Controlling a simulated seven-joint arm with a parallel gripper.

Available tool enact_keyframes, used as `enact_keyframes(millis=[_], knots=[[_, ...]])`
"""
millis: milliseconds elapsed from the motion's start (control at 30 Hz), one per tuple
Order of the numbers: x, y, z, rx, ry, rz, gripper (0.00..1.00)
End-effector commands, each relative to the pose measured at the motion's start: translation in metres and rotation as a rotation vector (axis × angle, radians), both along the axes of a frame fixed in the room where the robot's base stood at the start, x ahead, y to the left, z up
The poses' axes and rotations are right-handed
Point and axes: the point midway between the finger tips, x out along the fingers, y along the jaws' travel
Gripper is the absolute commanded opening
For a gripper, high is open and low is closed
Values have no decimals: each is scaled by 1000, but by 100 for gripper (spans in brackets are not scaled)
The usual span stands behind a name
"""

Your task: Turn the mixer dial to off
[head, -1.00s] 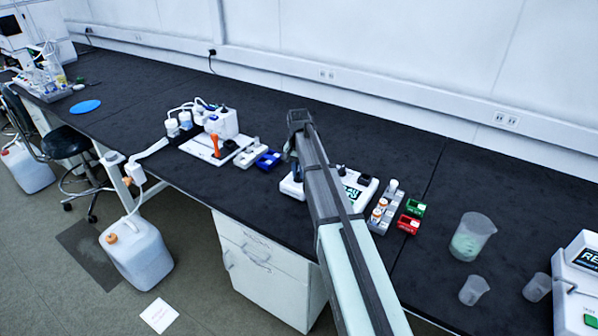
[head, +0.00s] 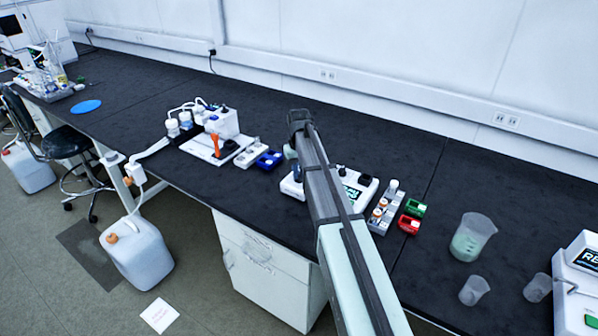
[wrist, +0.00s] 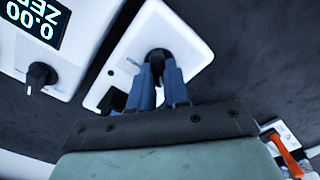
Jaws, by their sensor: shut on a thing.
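The mixer is a white box (wrist: 185,35) with a round black dial (wrist: 158,56) on top, seen in the wrist view. A small mark sits on the box beside the dial. My gripper (wrist: 162,72) has its blue fingers closed around the dial from either side. The fingers cover part of the dial, so I cannot read its pointer.
Vial racks (head: 385,208), a red block (head: 409,224) and beakers (head: 472,238) are to the right. A blue tray (head: 268,158) is to the left.

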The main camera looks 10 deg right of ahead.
Motion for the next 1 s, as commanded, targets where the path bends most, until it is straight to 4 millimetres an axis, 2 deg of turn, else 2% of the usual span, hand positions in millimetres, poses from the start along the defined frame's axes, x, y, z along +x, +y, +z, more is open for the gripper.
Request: enact_keyframes(millis=[433, 467, 700, 1000], knots=[[2, 0, 1, -1, -3, 13, 0], [2, 0, 1, -1, -3, 13, 17], [1, 0, 0, -1, -2, 11, 40], [0, 0, 2, 0, -1, 11, 42]])
